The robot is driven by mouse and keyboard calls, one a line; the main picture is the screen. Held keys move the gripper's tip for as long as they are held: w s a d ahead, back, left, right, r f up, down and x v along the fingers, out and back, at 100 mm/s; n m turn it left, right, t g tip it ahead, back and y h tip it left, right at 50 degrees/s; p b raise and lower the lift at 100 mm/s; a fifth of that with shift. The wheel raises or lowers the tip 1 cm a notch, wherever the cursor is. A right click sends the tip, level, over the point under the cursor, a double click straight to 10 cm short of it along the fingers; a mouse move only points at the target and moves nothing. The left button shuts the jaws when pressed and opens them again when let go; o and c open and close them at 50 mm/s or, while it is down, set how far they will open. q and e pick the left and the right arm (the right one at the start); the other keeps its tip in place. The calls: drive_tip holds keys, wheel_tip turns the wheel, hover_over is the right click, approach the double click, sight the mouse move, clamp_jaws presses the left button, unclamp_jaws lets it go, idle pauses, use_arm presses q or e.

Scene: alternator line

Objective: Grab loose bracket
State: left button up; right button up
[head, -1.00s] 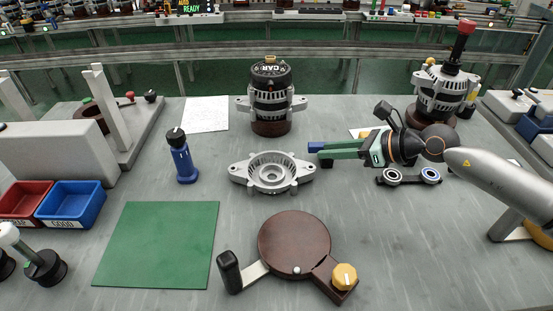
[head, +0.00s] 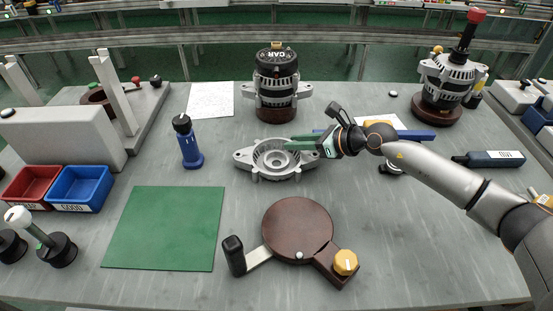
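The loose bracket (head: 248,160), a silver-grey casting with a round open middle and an ear on each side, lies flat on the grey bench in the head view. My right gripper (head: 303,143) reaches in from the right, its green fingers over the bracket's back right rim. The fingers hide part of that rim, and I cannot tell whether they touch it or how far apart they are. My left gripper is not in view.
An alternator (head: 276,78) stands behind the bracket, and another (head: 447,85) at the back right. A blue bottle-like tool (head: 188,145) stands left. A brown round fixture (head: 297,228) with a yellow knob lies in front. The green mat (head: 165,230) is bare.

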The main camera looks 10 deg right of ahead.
drive_tip(key=shift+w+a+f, duration=0.25)
drive_tip(key=shift+w+a, duration=0.1)
clamp_jaws()
drive_tip(key=shift+s+f, duration=0.1)
drive_tip(key=shift+f, duration=0.1)
idle(1.0)
drive_tip(key=shift+r, duration=0.15)
